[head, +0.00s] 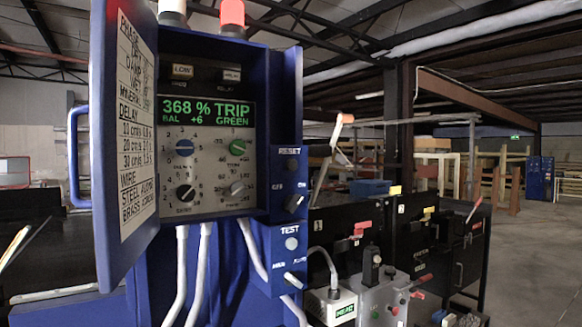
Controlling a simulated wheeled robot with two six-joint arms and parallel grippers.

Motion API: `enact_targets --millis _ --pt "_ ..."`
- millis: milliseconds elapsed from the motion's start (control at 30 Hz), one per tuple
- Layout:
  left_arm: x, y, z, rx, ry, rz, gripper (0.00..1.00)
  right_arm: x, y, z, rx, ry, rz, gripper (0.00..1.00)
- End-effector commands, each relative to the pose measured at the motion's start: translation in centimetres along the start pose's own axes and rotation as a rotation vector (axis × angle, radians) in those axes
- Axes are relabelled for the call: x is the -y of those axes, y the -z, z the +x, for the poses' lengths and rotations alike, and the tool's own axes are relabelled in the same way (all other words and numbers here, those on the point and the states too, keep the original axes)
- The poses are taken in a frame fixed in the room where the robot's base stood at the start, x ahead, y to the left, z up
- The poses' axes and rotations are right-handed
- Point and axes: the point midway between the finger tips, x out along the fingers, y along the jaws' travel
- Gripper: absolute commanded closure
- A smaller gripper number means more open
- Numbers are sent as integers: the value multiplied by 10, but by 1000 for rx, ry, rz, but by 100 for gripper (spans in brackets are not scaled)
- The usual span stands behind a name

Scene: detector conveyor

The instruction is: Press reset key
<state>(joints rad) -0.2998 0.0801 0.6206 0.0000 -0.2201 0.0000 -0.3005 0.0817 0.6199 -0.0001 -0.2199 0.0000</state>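A blue detector control cabinet (284,90) stands left of centre in the head view, its door (112,230) swung open to the left. A narrow side panel on its right carries a RESET label (289,151). Under that label is a small dark round control (294,165), with a black knob (293,203) lower down. Which of these is the reset key is hard to tell. I make out neither of my grippers in this view.
Below RESET is a TEST panel with a pale round button (291,243) and a toggle switch (293,280). White cables (200,270) hang under the cabinet. A grey box with levers (382,300) and black cabinets (410,240) stand to the right. Open floor (545,260) lies far right.

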Motion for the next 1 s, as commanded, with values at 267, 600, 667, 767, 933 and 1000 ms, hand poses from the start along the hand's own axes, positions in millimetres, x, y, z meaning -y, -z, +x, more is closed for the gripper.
enact_targets --millis 267,600,667,767,933,1000 --pt "0 0 0 0 0 0 55 0 0 0 0 0 0 100" --pt "0 0 0 0 0 0 55 0 0 0 0 0 0 100" --pt "0 0 0 0 0 0 55 0 0 0 0 0 0 100" --pt "0 0 0 0 0 0 55 0 0 0 0 0 0 100" --pt "0 0 0 0 0 0 55 1 0 0 -1 1 1 100" --pt "0 0 0 0 0 0 55 2 0 0 -1 2 1 100"
